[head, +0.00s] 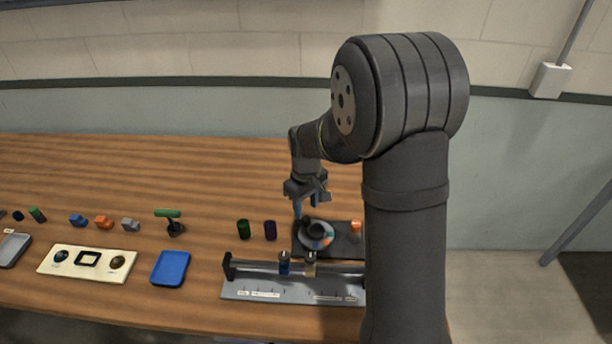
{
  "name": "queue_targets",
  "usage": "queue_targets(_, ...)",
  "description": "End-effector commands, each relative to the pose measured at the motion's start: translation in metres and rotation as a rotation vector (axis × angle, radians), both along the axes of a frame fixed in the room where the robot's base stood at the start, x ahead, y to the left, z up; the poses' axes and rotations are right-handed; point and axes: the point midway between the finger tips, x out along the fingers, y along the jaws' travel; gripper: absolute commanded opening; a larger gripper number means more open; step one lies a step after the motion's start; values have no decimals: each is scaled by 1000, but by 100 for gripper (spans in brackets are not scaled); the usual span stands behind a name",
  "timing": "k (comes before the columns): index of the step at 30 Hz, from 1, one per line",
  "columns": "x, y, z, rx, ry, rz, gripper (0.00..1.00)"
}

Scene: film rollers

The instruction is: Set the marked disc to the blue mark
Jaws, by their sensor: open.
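The disc (304,241) is pale grey with a dark raised hub (317,229) at its middle. It sits on a dark base plate (346,246) on the table, left of my arm's thick upright link. Small orange and teal-blue patches show at the disc's right side, but they are too small to tell which is the pointer and which is the blue mark. I cannot tell whether a finger touches the disc or hub.
An orange-topped post (355,227) stands on the plate's right. A rail fixture (262,290) with two small sliders lies in front. Farther left are a blue tray (170,268), a cream panel (103,262) and several small blocks.

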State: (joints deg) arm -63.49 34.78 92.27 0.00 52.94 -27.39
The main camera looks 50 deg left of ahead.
Motion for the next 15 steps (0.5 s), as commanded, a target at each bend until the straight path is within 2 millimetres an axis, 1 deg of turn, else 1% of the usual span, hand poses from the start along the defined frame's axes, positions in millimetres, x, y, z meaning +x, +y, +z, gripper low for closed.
queue_targets(1,1,1,15,6,-3,0,42)
queue_targets(9,0,1,81,5,-3,1,42)
queue_targets(12,0,0,101,3,-2,1,42)
queue_targets(15,0,1,118,3,-2,1,42)
